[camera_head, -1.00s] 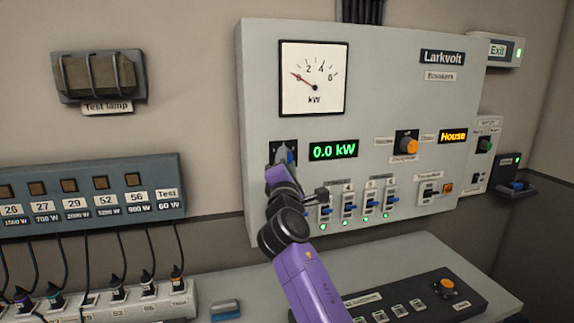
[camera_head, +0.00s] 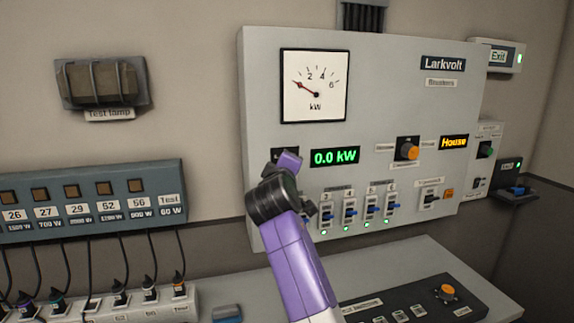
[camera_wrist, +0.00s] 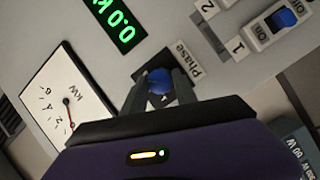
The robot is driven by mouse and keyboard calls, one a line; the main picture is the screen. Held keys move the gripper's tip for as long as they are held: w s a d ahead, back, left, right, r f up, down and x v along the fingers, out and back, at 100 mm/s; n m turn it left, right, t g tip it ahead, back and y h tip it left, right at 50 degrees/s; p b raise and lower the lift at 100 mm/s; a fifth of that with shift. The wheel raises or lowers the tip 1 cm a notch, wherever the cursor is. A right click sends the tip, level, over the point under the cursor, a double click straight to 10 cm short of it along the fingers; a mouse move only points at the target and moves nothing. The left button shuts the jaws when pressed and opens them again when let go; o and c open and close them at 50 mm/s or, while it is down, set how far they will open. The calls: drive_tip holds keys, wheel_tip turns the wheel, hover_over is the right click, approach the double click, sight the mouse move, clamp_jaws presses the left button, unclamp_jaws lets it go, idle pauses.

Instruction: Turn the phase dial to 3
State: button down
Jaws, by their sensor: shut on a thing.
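The phase dial (camera_wrist: 158,80) is a small blue knob on a dark plate, beside a label reading "Phase" (camera_wrist: 183,60) in the wrist view. My gripper (camera_wrist: 160,92) has one finger on each side of the knob and is shut on it. A small white mark shows at the knob's edge, but I cannot read the dial's setting. In the head view my purple and black arm covers the dial; only part of its dark plate (camera_head: 290,153) shows, left of the green display.
The green display (camera_head: 335,157) reads 0.0 kW, and the kW meter (camera_head: 315,86) above has its needle near the low end. Blue breaker switches (camera_head: 348,211) sit close to the right of my arm. A desk panel (camera_head: 405,303) lies below.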

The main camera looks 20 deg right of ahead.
drive_tip(key=shift+m+g+y+p, duration=0.4)
drive_tip(key=shift+m+y+p, duration=0.2)
drive_tip(key=shift+m, duration=0.9)
drive_tip(key=c, duration=1)
unclamp_jaws()
drive_tip(key=shift+o, duration=0.2)
drive_tip(key=b+v, duration=0.2)
drive_tip(key=v, duration=0.6)
